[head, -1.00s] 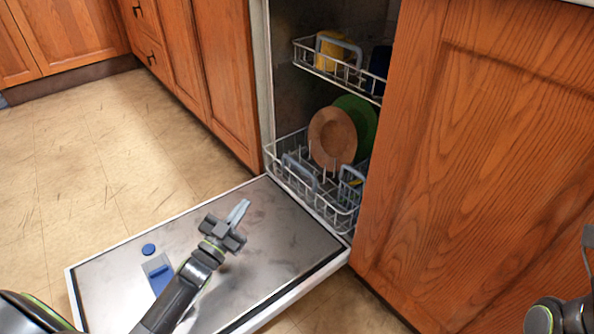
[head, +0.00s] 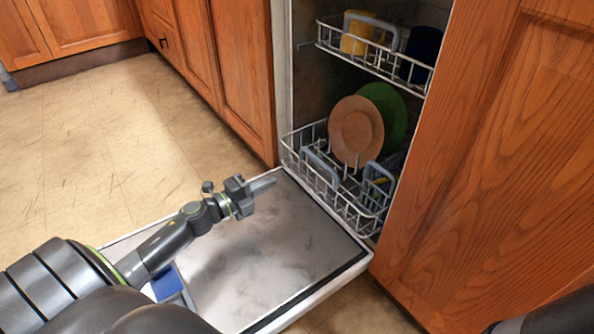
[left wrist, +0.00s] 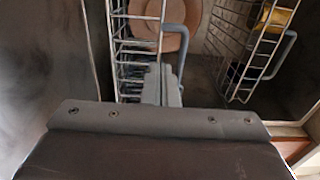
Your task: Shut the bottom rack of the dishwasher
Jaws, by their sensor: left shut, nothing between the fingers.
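The dishwasher's bottom rack (head: 345,200) is a white wire basket with grey-blue handles, mostly inside the dishwasher, its front at the inner edge of the lowered door (head: 270,250). It holds an orange-brown plate (head: 355,130) and a green plate (head: 388,110). My left gripper (head: 264,184) is shut and empty. It is over the door, left of the rack's front and apart from it in the head view. In the left wrist view, the shut fingers (left wrist: 162,85) point toward the rack (left wrist: 125,45); contact cannot be told there. My right gripper is not in view.
The upper rack (head: 375,55) holds a yellow cup (head: 355,35) and a dark blue one (head: 425,50). A wooden cabinet panel (head: 490,170) stands close on the right. More cabinets (head: 235,70) stand left of the opening. The tiled floor (head: 100,130) on the left is clear.

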